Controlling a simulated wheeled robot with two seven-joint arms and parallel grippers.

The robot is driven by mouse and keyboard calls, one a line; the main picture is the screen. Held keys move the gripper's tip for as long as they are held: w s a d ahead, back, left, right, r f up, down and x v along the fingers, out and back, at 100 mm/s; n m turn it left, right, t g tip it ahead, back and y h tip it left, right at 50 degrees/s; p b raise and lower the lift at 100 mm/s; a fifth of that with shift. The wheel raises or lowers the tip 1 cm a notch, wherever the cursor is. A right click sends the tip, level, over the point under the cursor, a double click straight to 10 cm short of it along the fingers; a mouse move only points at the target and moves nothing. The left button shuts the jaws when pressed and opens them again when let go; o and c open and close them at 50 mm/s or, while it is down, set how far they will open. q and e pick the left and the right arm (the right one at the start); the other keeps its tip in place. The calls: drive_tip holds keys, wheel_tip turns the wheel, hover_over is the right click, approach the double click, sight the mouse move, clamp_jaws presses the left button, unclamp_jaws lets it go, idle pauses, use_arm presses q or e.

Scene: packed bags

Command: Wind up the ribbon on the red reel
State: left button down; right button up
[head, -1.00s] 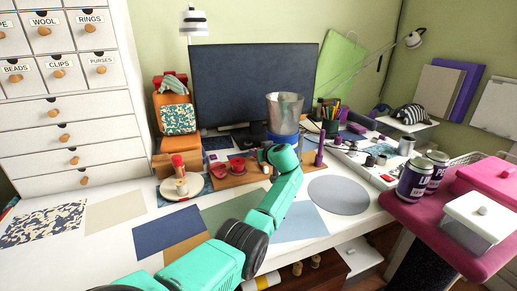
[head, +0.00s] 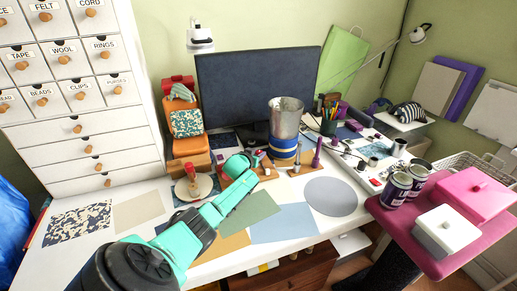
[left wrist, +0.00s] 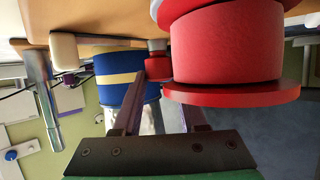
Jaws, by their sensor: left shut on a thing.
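In the left wrist view the red reel (left wrist: 225,50) with its wide flanges fills the upper right, seen close and upside down, on a wooden board (left wrist: 110,20). A small red knob (left wrist: 157,62) beside it sits between the fingertips of my left gripper (left wrist: 160,85), which is shut on it. In the head view my left gripper (head: 256,160) is over the board (head: 278,172), and my arm hides the reel. No loose ribbon can be made out. My right gripper is not in view.
A blue reel with a yellow band (head: 283,147) stands just right of the gripper, with a tall metal can (head: 285,117) above it. A purple post (head: 316,153) is close by. Flat mats cover the desk front; a round grey mat (head: 331,196) lies right.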

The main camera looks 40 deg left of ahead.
use_arm(q)
drive_tip(key=shift+a+m+h, duration=0.15)
drive_tip(key=shift+m+h, duration=0.45)
drive_tip(key=shift+h, duration=0.1)
drive_tip(key=shift+c, duration=2.3)
unclamp_jaws()
drive_tip(key=shift+s, duration=0.1)
drive_tip(key=shift+s+r+p, duration=0.1)
drive_tip(key=shift+p, duration=0.4)
drive_tip(key=p+v, duration=0.5)
drive_tip(key=shift+s+r, duration=0.15)
drive_tip(key=shift+s, duration=0.05)
drive_tip(key=p+v, duration=0.2)
drive_tip(key=v, duration=0.6)
drive_tip(key=shift+s, duration=0.45)
drive_tip(key=shift+d, duration=0.2)
